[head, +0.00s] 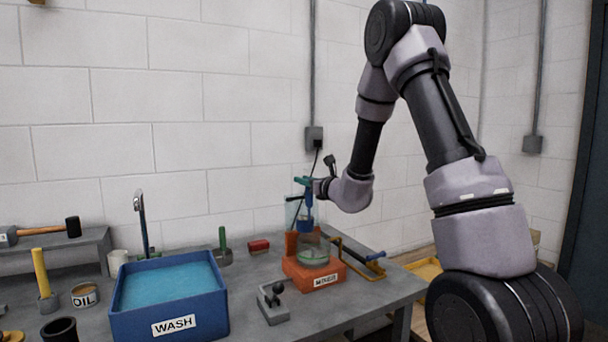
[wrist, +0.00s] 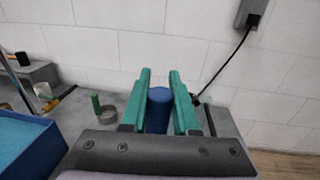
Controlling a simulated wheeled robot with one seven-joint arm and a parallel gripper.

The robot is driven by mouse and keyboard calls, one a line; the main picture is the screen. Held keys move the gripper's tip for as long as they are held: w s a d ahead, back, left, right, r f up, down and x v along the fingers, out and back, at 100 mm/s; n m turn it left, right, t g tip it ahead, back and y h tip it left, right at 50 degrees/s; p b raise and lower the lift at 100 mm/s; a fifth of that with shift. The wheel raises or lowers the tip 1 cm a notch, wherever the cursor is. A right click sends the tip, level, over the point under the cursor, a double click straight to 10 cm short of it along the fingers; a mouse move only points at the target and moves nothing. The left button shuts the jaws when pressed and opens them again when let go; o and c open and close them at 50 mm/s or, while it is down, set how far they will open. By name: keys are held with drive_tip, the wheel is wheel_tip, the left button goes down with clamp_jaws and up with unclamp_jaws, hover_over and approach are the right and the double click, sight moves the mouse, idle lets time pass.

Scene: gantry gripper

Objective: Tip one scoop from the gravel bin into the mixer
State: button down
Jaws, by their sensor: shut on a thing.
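My gripper (head: 303,183) is over the back of the bench, above the orange mixer (head: 300,270). Its green fingers show in the wrist view (wrist: 160,76), closed on the sides of an upright blue cylindrical piece (wrist: 158,112). In the head view a blue part (head: 305,222) hangs under the fingers, close above the mixer's clear bowl (head: 315,258). I cannot tell whether it holds any gravel. The bowl's contents are unclear. No bin labelled gravel can be made out.
A blue WASH tub (head: 168,312) stands left of the mixer. A grey block with a black knob (head: 272,302) sits in front, and a blue-handled bar (head: 375,256) lies right. A red block (head: 259,246) and a green-handled pot (head: 222,248) stand behind. A yellow tray (head: 427,270) is beyond the bench edge.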

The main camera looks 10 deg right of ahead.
drive_tip(key=d+f+m+t, duration=0.1)
drive_tip(key=d+m, duration=0.4)
drive_tip(key=shift+w+d+f, duration=0.35)
drive_tip(key=shift+w+d, duration=0.05)
drive_tip(key=shift+w, duration=0.05)
drive_tip(key=shift+d, duration=0.1)
drive_tip(key=shift+w+d+f+m+t, duration=0.15)
drive_tip(key=shift+d+f+m+t, duration=0.2)
drive_tip(key=shift+d+m, duration=0.45)
drive_tip(key=shift+w+d+f+m+t, duration=0.1)
drive_tip(key=shift+d+f+m+t, duration=0.15)
drive_tip(key=shift+d+f+m, duration=0.4)
drive_tip(key=shift+d+r+m, duration=0.15)
drive_tip(key=shift+m, duration=0.1)
drive_tip(key=shift+w+d+f+m+t+h, duration=0.15)
drive_tip(key=shift+d+f+m+t+h, duration=0.1)
drive_tip(key=shift+d+f+m, duration=0.45)
drive_tip(key=shift+w+d+f+m+t+h, duration=0.15)
drive_tip(key=shift+d+f+m+h, duration=0.1)
drive_tip(key=shift+d+f+m, duration=0.5)
drive_tip(key=shift+r, duration=0.25)
